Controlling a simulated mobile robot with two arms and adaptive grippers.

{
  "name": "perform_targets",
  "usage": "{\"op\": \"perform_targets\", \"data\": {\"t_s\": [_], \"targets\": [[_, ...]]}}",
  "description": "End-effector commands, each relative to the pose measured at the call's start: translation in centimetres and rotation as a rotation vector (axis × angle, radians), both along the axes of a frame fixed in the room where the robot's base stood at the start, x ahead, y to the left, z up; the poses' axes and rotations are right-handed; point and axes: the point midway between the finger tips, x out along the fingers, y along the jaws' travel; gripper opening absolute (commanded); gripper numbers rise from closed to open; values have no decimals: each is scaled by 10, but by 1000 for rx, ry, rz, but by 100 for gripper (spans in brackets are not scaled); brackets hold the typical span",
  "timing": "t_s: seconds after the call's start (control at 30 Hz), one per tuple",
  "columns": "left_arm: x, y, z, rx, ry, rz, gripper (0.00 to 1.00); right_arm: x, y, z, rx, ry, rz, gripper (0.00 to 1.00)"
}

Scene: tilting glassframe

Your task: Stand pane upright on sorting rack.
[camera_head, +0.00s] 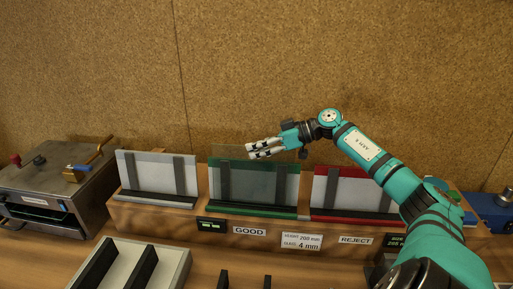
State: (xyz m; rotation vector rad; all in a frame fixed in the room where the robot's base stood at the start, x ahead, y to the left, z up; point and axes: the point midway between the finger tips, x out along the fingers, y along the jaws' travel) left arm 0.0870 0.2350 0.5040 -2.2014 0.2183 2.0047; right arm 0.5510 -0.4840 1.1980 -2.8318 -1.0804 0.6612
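The sorting rack (152,211) is a long wooden block with several backed bays. Its middle bay has a green ledge (250,209) above a GOOD label. A faint see-through pane (226,152) appears to stand upright in the green bay, its upper part showing above the bay's back. My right gripper (251,150) is at the pane's top edge, pointing left. Its two pale fingers with dark pads lie close together. I cannot tell whether they grip the pane or are just apart beside it. My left gripper is not in view.
A bay with a red ledge (355,216) and a REJECT label is to the right, partly behind my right arm. A grey bay (152,175) is to the left. A metal machine (45,200) stands far left. A pale tray with black bars (180,268) is in front.

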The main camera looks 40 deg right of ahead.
Motion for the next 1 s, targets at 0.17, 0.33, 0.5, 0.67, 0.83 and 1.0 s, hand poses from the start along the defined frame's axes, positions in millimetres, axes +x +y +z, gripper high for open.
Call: {"op": "perform_targets", "data": {"t_s": [0.17,0.33,0.5,0.67,0.83,1.0], "targets": [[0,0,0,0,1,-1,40,0,0,2,2,-4,0,0],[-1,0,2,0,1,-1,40,0,0,1,1,-3,0,0],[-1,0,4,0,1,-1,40,0,0,0,2,-4,0,0],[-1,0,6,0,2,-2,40,0,0,-1,2,-4,0,0],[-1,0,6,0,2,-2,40,0,0,-3,2,-4,0,12],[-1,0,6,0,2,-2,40,0,0,-4,1,-2,0,33]]}}
